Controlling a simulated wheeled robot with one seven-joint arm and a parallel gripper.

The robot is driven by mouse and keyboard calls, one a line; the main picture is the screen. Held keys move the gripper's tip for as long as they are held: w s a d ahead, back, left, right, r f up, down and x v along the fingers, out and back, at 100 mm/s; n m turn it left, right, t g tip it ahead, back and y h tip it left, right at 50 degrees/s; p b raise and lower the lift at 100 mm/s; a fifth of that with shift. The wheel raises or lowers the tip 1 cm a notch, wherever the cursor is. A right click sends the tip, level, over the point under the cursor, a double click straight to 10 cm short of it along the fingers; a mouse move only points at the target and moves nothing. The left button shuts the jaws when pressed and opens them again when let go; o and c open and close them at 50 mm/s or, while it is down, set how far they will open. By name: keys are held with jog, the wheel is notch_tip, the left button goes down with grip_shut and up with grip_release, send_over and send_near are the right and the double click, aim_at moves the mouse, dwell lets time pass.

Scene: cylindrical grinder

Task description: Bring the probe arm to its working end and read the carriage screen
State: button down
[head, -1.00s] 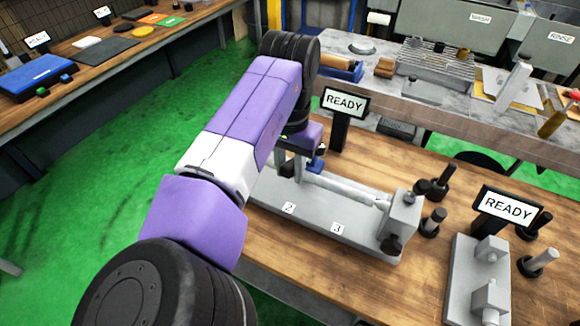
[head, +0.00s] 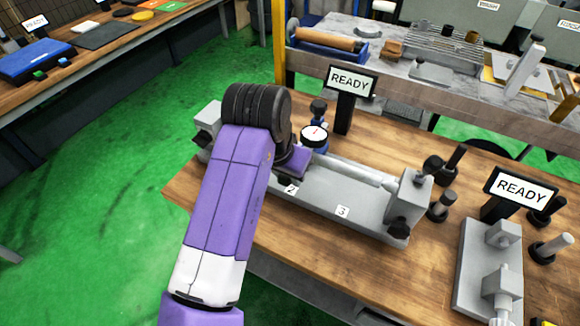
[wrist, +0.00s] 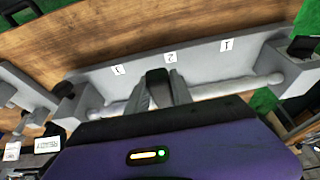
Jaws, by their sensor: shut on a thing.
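The grey grinder bed (head: 330,200) lies on the wooden bench with a light round bar along it. Labels 2 and 3 show in the head view; 1, 2 and 3 show in the wrist view. A round white dial (head: 314,135) on a blue mount stands behind my wrist, near label 2. A screen (head: 350,82) behind the bed reads READY. My gripper (wrist: 161,88) is shut on a dark block (wrist: 158,77) beside label 2. My arm hides it in the head view. I cannot tell how the block joins the probe arm.
A second grey fixture (head: 490,265) with its own READY screen (head: 520,187) stands at right. Dark knobs and upright pegs stand between and beside the fixtures. A metal-topped bench (head: 455,90) with tools is behind. Green floor is open at left.

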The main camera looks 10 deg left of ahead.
jog(key=shift+s+f+t+h+b, duration=0.15)
jog(key=shift+f+t+b, duration=0.35)
jog(key=shift+f, duration=0.4)
jog(key=shift+f+t+h+b, duration=0.15)
jog(key=shift+f+t+b, duration=0.15)
jog(key=shift+f+b, duration=0.5)
jog(key=shift+f, duration=0.2)
jog(key=c, duration=1.1)
grip_release()
jog(key=shift+r, duration=0.1)
jog(key=shift+b+v, duration=0.3)
jog(key=shift+v, duration=3.55)
